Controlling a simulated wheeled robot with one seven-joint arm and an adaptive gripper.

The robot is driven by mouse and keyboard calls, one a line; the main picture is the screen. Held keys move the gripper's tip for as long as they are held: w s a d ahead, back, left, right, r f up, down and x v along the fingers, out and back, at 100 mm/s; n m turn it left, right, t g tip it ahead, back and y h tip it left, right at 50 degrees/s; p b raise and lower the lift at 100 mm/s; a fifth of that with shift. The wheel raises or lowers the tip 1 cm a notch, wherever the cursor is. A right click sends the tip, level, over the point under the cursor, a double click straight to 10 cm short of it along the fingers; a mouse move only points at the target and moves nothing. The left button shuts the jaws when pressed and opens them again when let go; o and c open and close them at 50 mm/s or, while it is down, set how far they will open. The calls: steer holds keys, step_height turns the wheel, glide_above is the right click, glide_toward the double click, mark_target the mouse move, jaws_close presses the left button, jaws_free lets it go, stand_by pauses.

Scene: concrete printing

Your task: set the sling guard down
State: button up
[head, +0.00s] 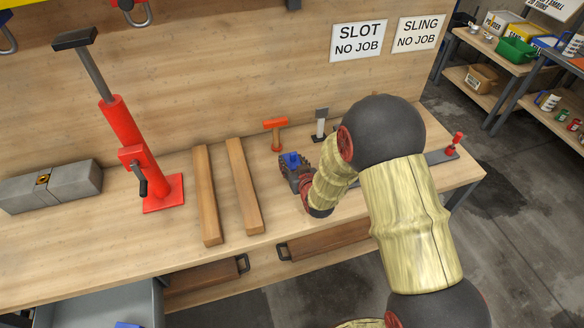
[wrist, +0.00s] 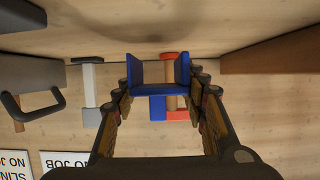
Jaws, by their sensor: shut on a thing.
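The sling guard, a blue U-shaped channel piece (wrist: 160,90), sits between the fingertips of my gripper (wrist: 161,94). My gripper is shut on it, with a finger at each side. In the head view the blue guard (head: 292,159) shows at the end of my gripper (head: 290,170), over the wooden bench (head: 100,240). I cannot tell whether the guard touches the bench top. An orange-headed hammer-like tool (head: 275,130) stands behind it; in the wrist view its orange head (wrist: 175,55) shows beyond the guard.
Two wooden bars (head: 207,195) lie to the left, then a red jack (head: 130,140) and a grey block (head: 50,187). A grey-headed tool (head: 320,122) stands behind. Signs (head: 359,40) hang on the back panel. An open drawer (head: 110,298) is below the front edge.

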steer(key=shift+f, duration=1.1)
steer(key=shift+f+b, duration=0.2)
steer(key=shift+b, duration=0.2)
steer(key=o, duration=1.2)
steer(key=shift+r, duration=0.1)
steer(key=shift+s+r+p, duration=0.1)
steer(key=shift+r+p, duration=0.1)
steer(key=shift+p, duration=0.1)
steer(key=p+v, duration=0.1)
steer(key=v, duration=1.1)
steer(key=shift+p, duration=0.4)
